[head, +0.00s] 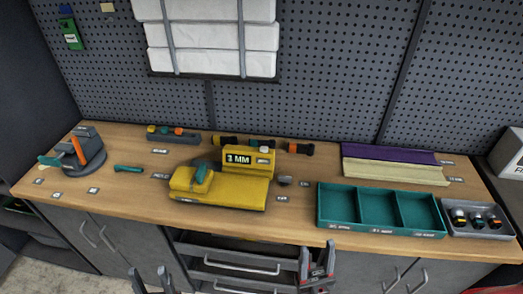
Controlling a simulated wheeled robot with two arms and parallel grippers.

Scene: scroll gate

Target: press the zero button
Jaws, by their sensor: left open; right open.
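A yellow measuring device (235,193) stands at the middle of the wooden bench, with a teal part on its left side. Its raised yellow display box (248,161) reads "3 MM". A small pale button-like spot (264,150) sits on top of that box; I cannot read any marking on it. A small dark knob-like piece (284,181) is on the bench just right of the device. I cannot tell which of these is the zero button. My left gripper (152,281) and my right gripper (317,266) are open and empty, low in front of the bench, apart from the device.
A teal three-compartment tray (324,205) and a grey holder (462,231) with several capped pieces stand at right. Purple and cream strips (395,172) lie behind the tray. A round grey tool (88,153) stands at far left. Bench left of the device is mostly clear.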

